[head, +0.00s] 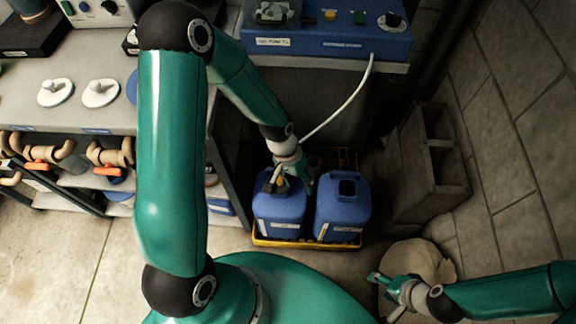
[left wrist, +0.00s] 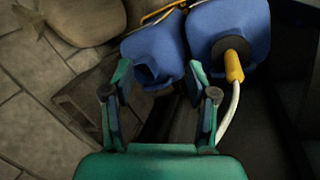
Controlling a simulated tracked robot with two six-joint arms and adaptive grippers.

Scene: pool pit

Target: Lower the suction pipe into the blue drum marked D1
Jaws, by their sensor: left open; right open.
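Two blue drums stand side by side: the left drum (head: 278,209) and the right drum (head: 341,207). Their labels are too small to read, so I cannot tell which is D1. The suction pipe shows as a yellow piece (left wrist: 234,66) on a white hose, at the mouth of the drum on the right in the left wrist view (left wrist: 205,25). The other drum's mouth (left wrist: 153,70) is open and empty of any pipe. My left gripper (left wrist: 158,85) is open and empty, apart from the pipe. My right gripper (head: 386,283) is open, away from the drums.
The drums stand in a yellow tray (head: 258,241). A blue pump unit (head: 325,42) sits above, with the white hose (head: 345,104) running down from it. Grey blocks (head: 425,165) stand at the right, and a sack (head: 420,259) lies near my right gripper.

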